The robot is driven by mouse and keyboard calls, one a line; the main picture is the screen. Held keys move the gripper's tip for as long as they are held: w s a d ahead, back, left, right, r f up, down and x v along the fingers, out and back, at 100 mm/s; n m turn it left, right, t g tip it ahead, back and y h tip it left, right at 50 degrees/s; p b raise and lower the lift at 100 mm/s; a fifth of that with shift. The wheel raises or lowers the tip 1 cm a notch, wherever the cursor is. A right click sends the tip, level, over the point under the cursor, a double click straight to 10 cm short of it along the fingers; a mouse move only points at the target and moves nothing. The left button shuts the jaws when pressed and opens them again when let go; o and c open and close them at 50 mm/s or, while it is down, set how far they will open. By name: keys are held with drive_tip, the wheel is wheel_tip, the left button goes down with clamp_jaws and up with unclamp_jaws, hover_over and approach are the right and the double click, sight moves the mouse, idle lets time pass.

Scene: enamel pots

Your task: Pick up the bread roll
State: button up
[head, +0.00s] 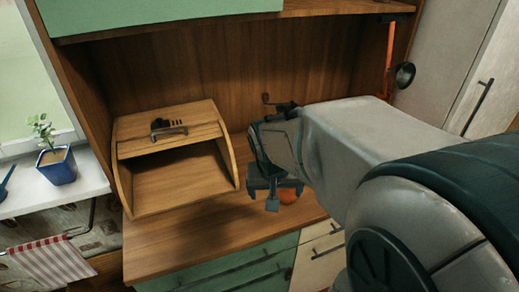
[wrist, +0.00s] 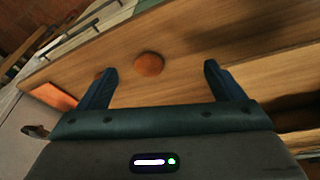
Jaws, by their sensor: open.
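The bread roll (wrist: 149,64) is a small round orange-brown lump on the wooden counter in the wrist view. It shows ahead of my gripper (wrist: 160,69), between the lines of the two fingers and nearer the left one. The fingers are apart with nothing held between them. In the head view my gripper (head: 262,194) points down over the counter. An orange-brown round thing (head: 289,195), which looks like the roll, shows just right of the fingers, partly hidden by my gripper and arm.
An open, empty-looking wooden bread box (head: 182,187) stands left of my gripper on the counter (head: 190,240). A potted plant (head: 57,166) stands on the sill at left. An orange-handled utensil (head: 389,60) hangs at upper right. Bare counter lies in front of the box.

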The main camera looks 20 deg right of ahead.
drive_tip(key=w+d+f+m+p, duration=0.2)
drive_tip(key=w+d+m+p, duration=0.15)
drive_tip(key=w+d, duration=0.35)
drive_tip(key=b, duration=0.2)
hover_over(287, 191)
drive_tip(key=s+a, duration=0.1)
drive_tip(key=s, duration=0.1)
drive_tip(key=shift+m, duration=0.25)
drive_tip(key=f, duration=0.7)
drive_tip(key=shift+w+a+f, duration=0.1)
drive_tip(key=shift+w+f, duration=0.1)
drive_tip(key=shift+b+x, duration=0.45)
drive_tip(key=shift+x, duration=2.7)
drive_tip(key=c, duration=1.1)
